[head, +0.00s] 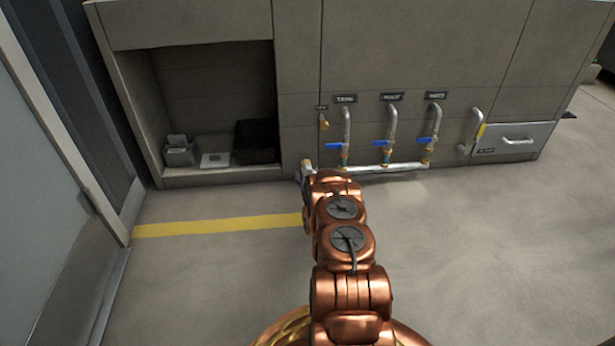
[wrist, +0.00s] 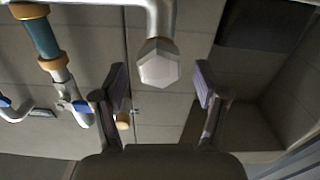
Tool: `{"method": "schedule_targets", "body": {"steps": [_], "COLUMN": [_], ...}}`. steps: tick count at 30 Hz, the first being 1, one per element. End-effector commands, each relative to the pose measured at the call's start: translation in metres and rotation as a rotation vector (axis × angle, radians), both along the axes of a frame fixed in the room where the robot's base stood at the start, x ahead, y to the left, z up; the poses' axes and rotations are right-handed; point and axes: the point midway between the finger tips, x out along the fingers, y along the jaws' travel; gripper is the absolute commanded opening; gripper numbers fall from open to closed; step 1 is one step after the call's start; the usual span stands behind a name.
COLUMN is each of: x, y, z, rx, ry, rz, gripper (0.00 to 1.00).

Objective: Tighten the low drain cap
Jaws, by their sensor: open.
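The drain cap (wrist: 158,66) is a silver hexagonal cap on the bent end of a silver pipe (wrist: 95,14) in the wrist view. My gripper (wrist: 160,76) is open, with one finger on each side of the cap and a visible gap on both sides. The fingers seem not to touch it; depth is hard to judge. In the head view my copper arm reaches to the left end of the low silver pipe (head: 395,168). The fingers and the cap cannot be made out clearly there.
Several pipes with blue-handled valves (head: 382,144) rise right of my arm. A grey drawer (head: 513,140) is farther right. An open recess at left holds a dark bin (head: 256,142) and a grey caddy (head: 181,152). Floor with a yellow stripe (head: 215,227) is clear.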

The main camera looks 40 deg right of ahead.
Motion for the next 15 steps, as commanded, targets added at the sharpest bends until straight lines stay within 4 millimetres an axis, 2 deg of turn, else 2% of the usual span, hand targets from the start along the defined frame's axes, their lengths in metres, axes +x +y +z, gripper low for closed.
{"method": "schedule_targets", "body": {"steps": [4, 12, 15], "x": [0.0086, 0.0096, 0.0095], "y": [-0.0064, -0.0074, -0.0073], "z": [0.0003, 0.0011, 0.0010], "rx": [-0.002, -0.001, -0.001], "ry": [-0.002, -0.001, -0.001], "rz": [0.000, -0.001, -0.001], "gripper": [0.72, 0.72, 0.63]}}
